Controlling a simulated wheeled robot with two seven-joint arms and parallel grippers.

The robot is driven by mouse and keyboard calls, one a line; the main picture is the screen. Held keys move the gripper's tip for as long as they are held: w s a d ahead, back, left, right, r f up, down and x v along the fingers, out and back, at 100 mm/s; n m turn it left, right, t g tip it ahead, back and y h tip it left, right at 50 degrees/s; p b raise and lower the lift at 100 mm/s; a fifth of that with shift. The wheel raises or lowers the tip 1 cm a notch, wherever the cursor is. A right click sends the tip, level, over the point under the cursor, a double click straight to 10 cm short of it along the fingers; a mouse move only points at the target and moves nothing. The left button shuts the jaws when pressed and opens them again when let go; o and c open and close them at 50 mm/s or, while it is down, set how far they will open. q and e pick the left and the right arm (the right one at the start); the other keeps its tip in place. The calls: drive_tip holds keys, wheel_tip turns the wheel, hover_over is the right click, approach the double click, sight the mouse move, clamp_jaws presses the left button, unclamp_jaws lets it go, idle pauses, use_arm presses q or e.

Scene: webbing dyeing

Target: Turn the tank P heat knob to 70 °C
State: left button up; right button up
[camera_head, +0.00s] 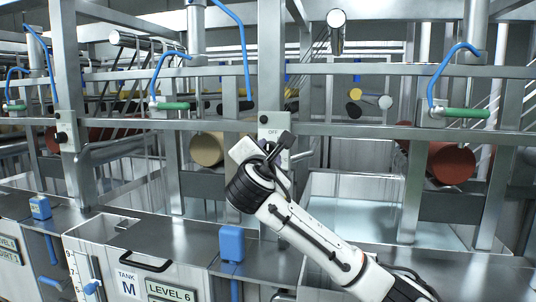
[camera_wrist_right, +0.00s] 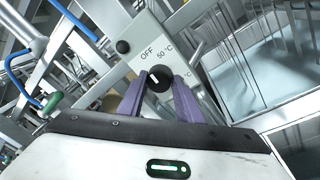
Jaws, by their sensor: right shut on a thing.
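A pale control panel (camera_head: 272,120) stands on an upright post above the tanks, with "OFF" printed on it. My right gripper (camera_head: 277,150) is at this panel, its arm coming from the lower right, and hides most of the dial in the head view. In the right wrist view, the panel (camera_wrist_right: 140,60) shows "OFF" and "50 °C" marks. The black round knob (camera_wrist_right: 158,79) sits between the purple fingers of my right gripper (camera_wrist_right: 159,88), which are shut on its sides. Its white pointer line is tilted toward the OFF side. No 70 °C mark is readable. My left gripper is not in view.
Tank M (camera_head: 128,270), marked "LEVEL 6", stands at lower left. An open tank with pale liquid (camera_head: 350,215) lies right of the panel. A blue block (camera_head: 231,243) sits on the front ledge. Steel rails, green-handled levers (camera_head: 466,113) and a red roller (camera_head: 451,162) surround the arm.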

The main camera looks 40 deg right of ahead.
drive_tip(key=shift+w+a+f+m+g+h+b, duration=0.1)
drive_tip(key=shift+m+g+h+b, duration=0.35)
drive_tip(key=shift+m+b, duration=2.6)
drive_tip(key=shift+w+a+f+m+g+h+b, duration=0.15)
drive_tip(key=shift+m+h+b, duration=0.5)
drive_tip(key=shift+m, duration=4.9)
drive_tip(key=shift+w+r+m+g+h+b, duration=0.1)
drive_tip(key=shift+m+g+h+b, duration=0.35)
drive_tip(key=shift+m+b, duration=2.6)
drive_tip(key=m+p, duration=0.2)
drive_tip(key=shift+m+h, duration=0.25)
drive_tip(key=shift+m, duration=0.1)
drive_tip(key=shift+s, duration=0.1)
drive_tip(key=o, duration=1)
drive_tip(key=shift+o, duration=0.2)
